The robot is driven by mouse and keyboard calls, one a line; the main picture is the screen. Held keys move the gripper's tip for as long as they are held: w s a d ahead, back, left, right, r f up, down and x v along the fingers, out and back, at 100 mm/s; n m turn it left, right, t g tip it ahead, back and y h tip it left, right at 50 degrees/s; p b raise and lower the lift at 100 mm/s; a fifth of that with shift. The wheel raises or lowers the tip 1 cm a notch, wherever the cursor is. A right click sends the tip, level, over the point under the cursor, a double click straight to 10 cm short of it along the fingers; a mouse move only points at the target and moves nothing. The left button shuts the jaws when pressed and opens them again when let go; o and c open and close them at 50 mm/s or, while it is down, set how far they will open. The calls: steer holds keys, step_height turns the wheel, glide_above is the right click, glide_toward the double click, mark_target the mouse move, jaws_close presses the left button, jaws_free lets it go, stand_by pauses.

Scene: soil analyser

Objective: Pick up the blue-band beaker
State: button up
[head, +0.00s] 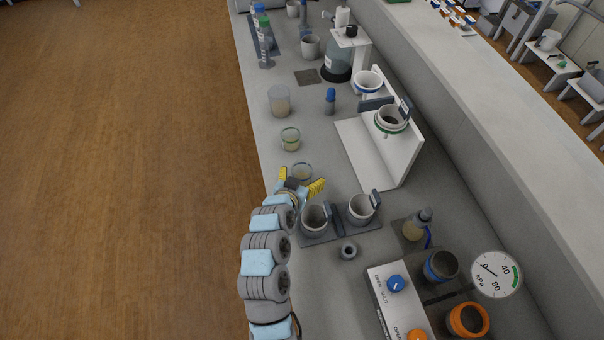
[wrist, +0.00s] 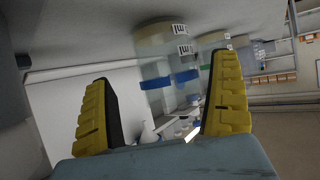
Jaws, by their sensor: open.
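The blue-band beaker (head: 301,169) is clear glass with pale contents at the bottom. It stands upright on the bench, just past my gripper (head: 300,179) in the head view. In the tilted wrist view, the beaker (wrist: 155,66) and its blue band show between the two yellow fingers of my gripper (wrist: 163,76). The fingers are spread apart, with a gap on each side of the glass. I cannot tell how far the fingertips reach along it. The gripper hides its lower near side in the head view.
A green-band beaker (head: 290,139) stands just behind, with a larger beaker (head: 280,101) beyond. Two grey cups (head: 315,219) (head: 361,209) sit close on the right. A white stand (head: 398,165) is farther right. The bench's left edge is near.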

mark_target(305, 168)
steer(key=shift+a+x, duration=0.15)
steer(key=shift+x, duration=1.1)
steer(key=shift+a+x, duration=0.15)
steer(key=shift+x, duration=1.15)
steer(key=shift+w+r, duration=0.1)
steer(key=shift+w, duration=0.05)
jaws_close()
